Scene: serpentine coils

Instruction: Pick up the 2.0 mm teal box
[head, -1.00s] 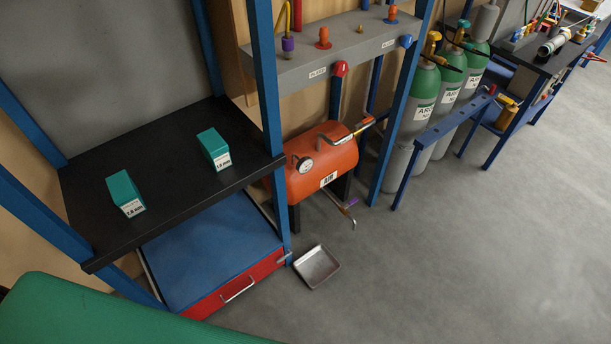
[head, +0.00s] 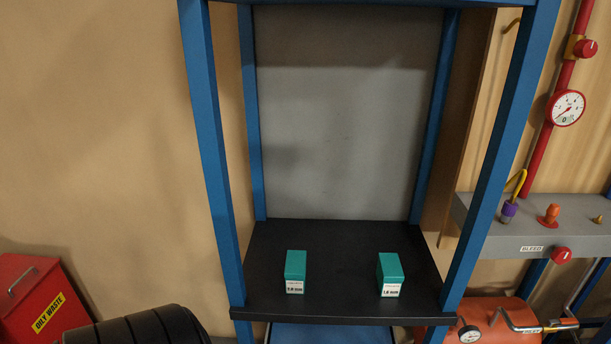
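Two teal boxes with white labels stand on a black shelf (head: 345,238) in a blue-framed rack in the head view. The left teal box (head: 296,265) has a small label that appears to read 2.0 mm, though the first digit is blurred. The right teal box (head: 390,268) has a label that appears to read 1.6 mm. Both stand upright near the front of the shelf, with a clear gap between them. Neither of my grippers is in view.
Blue posts (head: 213,150) bound the shelf on both sides, and a grey panel (head: 345,120) closes its back. At right are a grey pipe manifold (head: 480,240) and an orange tank (head: 490,318). At lower left are a red oily-waste bin (head: 38,300) and a black ribbed object (head: 140,330).

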